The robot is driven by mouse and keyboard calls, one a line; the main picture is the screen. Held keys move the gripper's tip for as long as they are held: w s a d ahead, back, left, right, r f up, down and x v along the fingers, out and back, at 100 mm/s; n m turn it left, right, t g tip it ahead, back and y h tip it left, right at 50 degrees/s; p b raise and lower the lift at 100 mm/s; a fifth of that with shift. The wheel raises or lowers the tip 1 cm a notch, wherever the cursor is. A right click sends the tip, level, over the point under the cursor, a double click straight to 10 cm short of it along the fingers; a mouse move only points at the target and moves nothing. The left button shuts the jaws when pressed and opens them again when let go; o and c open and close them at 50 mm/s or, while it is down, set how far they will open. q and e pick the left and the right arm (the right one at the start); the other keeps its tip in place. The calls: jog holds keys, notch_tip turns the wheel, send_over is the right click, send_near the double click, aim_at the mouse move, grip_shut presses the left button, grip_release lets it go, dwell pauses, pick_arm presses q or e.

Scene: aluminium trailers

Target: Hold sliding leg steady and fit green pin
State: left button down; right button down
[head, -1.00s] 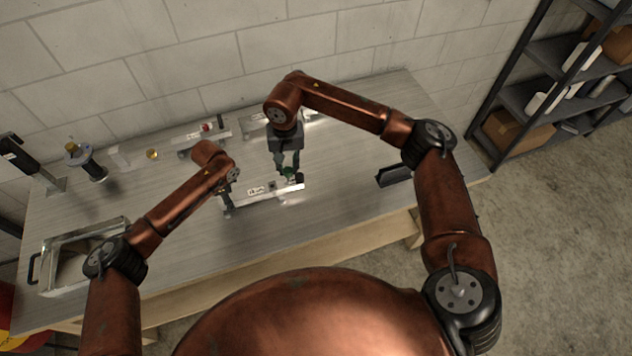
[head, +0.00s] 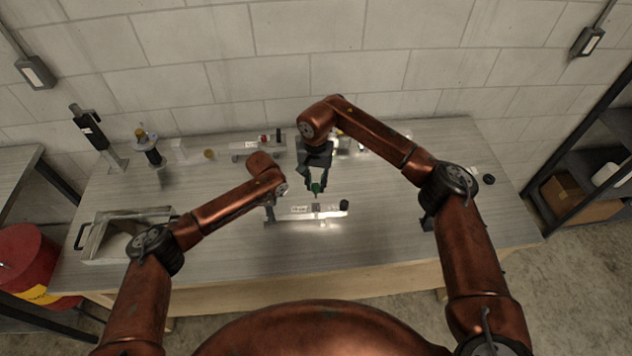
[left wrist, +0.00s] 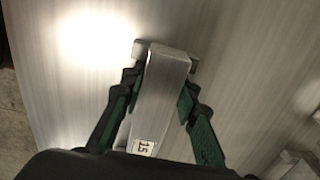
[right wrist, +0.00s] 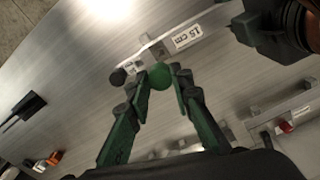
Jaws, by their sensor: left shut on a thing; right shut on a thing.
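The sliding leg (head: 300,211) is a silver bar with a 15 cm label and a black end cap (head: 344,205), lying across the bench's middle. My left gripper (head: 270,210) is shut on its left end; the left wrist view shows the bar (left wrist: 160,95) between both fingers. My right gripper (head: 316,186) is shut on the green pin (head: 316,188), its tip pointing down over the leg's right half. In the right wrist view the round green head (right wrist: 160,76) sits between the fingertips, beside the leg's bracket. I cannot tell whether the tip touches the leg.
A metal tray (head: 92,250) is at the bench's left. More aluminium parts (head: 243,147) lie along the back. A black bracket (head: 428,221) is at the right. The front strip is clear.

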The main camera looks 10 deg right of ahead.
aim_at(316, 192)
jog(key=shift+f, duration=2.55)
jog(key=shift+f, duration=2.5)
jog(key=c, duration=1.6)
grip_release()
notch_tip(316, 192, up, 12)
pick_arm(q)
jog(key=c, duration=1.4)
grip_release()
jog(key=shift+c, duration=0.2)
